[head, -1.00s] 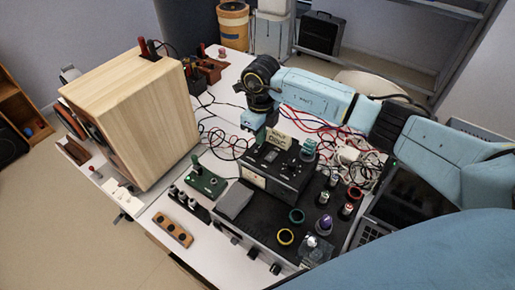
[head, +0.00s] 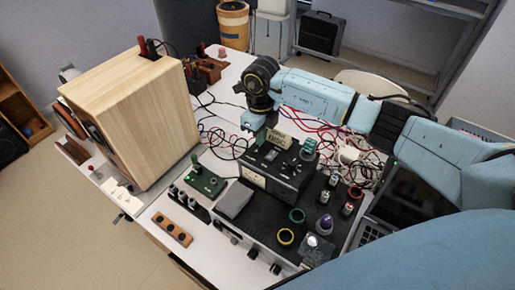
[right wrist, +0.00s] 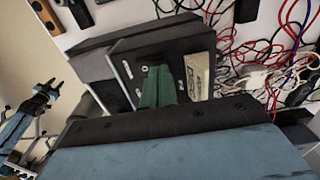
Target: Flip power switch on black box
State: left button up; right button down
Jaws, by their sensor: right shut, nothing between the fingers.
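The black box (head: 292,178) stands on the larger black equipment on the white table in the head view. Its dark panel carries small switches and a pale label card; the panel also shows in the right wrist view (right wrist: 123,62). I cannot tell which switch is the power switch. My right gripper (head: 262,139) points down at the back left of the box. Its green fingers (right wrist: 158,88) are shut and empty, in front of the panel; contact is unclear. A blue gripper, apparently my left (right wrist: 44,92), shows at the left of the right wrist view, away from the box; its jaw state is unclear.
A large wooden speaker cabinet (head: 135,115) stands at the left. Red, blue and black cables (head: 315,130) lie tangled behind and right of the box. A green joystick unit (head: 205,183) sits to its left. Jars and rings (head: 325,224) stand at its front right.

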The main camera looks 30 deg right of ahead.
jog(key=shift+f+b, duration=0.5)
jog(key=shift+f, duration=0.15)
jog(key=shift+r, duration=0.15)
jog(key=shift+r+p, duration=2.45)
jog(key=shift+r, duration=1)
